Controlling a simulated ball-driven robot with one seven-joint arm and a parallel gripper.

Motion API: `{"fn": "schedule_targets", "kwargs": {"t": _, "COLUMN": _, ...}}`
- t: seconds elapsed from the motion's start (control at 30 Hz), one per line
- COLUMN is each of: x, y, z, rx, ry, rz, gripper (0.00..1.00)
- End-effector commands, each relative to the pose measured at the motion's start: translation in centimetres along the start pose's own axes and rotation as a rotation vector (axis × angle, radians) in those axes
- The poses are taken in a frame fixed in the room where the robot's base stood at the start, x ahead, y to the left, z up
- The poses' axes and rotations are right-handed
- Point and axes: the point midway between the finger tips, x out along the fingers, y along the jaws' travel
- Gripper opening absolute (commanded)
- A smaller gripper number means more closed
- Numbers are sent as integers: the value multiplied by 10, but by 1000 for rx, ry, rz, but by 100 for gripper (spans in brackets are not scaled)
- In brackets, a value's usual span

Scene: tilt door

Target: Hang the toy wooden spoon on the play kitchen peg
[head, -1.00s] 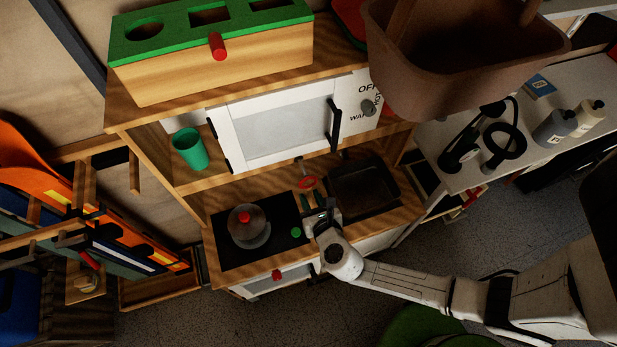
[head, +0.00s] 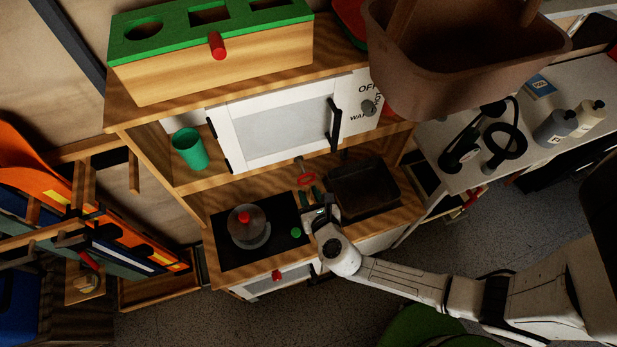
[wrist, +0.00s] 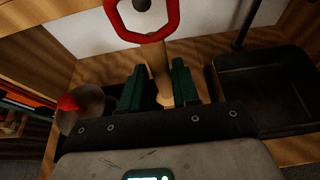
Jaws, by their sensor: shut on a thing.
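The toy spoon has a pale wooden handle (wrist: 162,85) and a red ring (wrist: 146,37) at its far end. The ring also shows in the head view (head: 306,180). My gripper (head: 313,196) is shut on the handle, its green fingers on both sides in the wrist view (wrist: 158,80). A small dark round end (wrist: 142,5), which looks like the peg, shows through the ring's opening. In the head view a short pale rod (head: 299,162), probably the peg, stands just above the ring. I cannot tell whether ring and peg touch. The spoon's lower end is hidden.
The black sink basin (head: 365,187) lies right of my gripper. A clear pot with a red knob (head: 244,218) stands on the black hob to the left. Above are a white oven door (head: 275,120) and a green cup (head: 190,149). A brown basket (head: 455,65) hangs at upper right.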

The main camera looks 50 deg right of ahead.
Motion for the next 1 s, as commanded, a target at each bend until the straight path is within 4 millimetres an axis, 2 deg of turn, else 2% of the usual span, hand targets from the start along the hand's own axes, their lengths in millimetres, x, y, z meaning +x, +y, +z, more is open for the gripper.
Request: {"fn": "schedule_targets", "kwargs": {"t": 1.0, "x": 21, "y": 0, "z": 8, "rx": 0, "ry": -1, "rz": 0, "gripper": 1}}
